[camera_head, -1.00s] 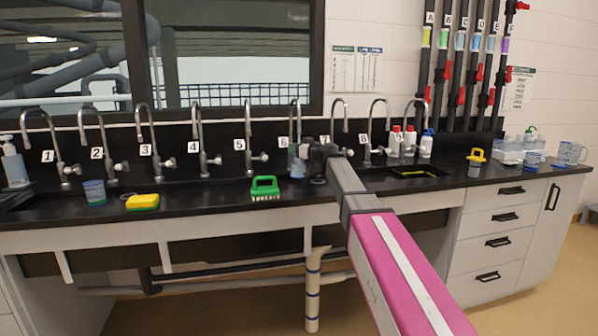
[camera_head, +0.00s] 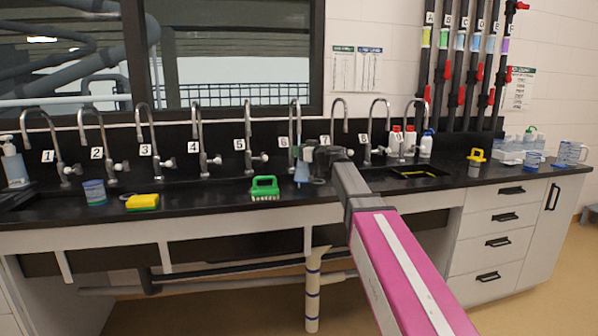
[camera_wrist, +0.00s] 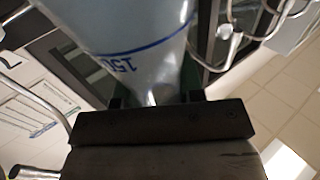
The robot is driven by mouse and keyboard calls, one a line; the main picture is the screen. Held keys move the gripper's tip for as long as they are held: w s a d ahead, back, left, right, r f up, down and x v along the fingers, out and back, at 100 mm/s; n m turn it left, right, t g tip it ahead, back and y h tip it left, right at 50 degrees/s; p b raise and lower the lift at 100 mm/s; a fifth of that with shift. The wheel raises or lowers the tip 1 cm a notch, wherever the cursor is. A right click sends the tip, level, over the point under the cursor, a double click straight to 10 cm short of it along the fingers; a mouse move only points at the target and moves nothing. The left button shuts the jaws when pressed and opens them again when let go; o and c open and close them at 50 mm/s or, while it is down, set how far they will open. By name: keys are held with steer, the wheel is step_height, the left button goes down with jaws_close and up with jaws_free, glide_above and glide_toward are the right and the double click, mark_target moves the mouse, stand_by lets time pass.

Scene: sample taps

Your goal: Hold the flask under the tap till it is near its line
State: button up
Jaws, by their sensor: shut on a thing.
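My gripper (camera_head: 308,155) is shut on a pale bluish flask (camera_head: 301,172), in front of the tap marked 6 (camera_head: 296,118) and above the dark counter. In the wrist view the flask (camera_wrist: 125,30) fills the upper middle, held between the jaws (camera_wrist: 155,100). A blue line and an upside-down "150" show on its wall. The liquid level is not clear in either view. I cannot tell whether water runs from the tap or whether the flask's mouth is right under the spout.
Numbered taps line the back of the counter (camera_head: 225,192). A green brush (camera_head: 265,188), a yellow sponge (camera_head: 142,202) and a blue cup (camera_head: 94,192) stand to the left. Bottles (camera_head: 426,145), a yellow-topped item (camera_head: 475,160) and a jug (camera_head: 570,153) stand to the right.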

steer(key=s+d+r, duration=0.1)
steer(key=s+r, duration=0.1)
steer(key=s, duration=0.4)
steer(key=shift+s+d+r, duration=0.15)
steer(key=shift+d+r, duration=0.25)
stand_by(0.6)
